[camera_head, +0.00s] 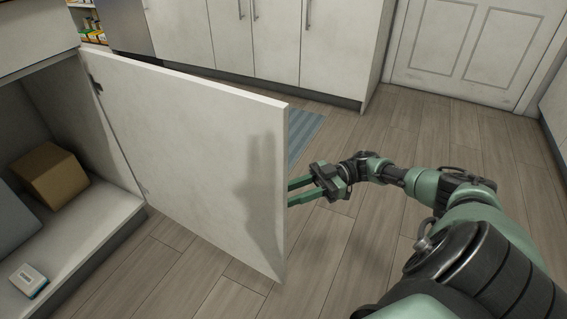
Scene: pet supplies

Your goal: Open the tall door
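A white cabinet door (185,150) stands swung open from a low cabinet at the left, hinged near its upper left corner. Its free edge points toward the middle of the view. My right gripper (291,192) is beside that free edge, with its two green fingers spread apart and empty. The fingertips reach the door's edge in the picture; I cannot tell whether they touch it. The door may hide the finger ends. My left gripper is not in view.
Inside the cabinet are a brown box (48,176), a grey object (15,225) and a small white box (28,280). Tall white cabinets (275,40) and a panelled white door (480,45) stand behind. A blue striped mat (303,136) lies on clear wooden floor.

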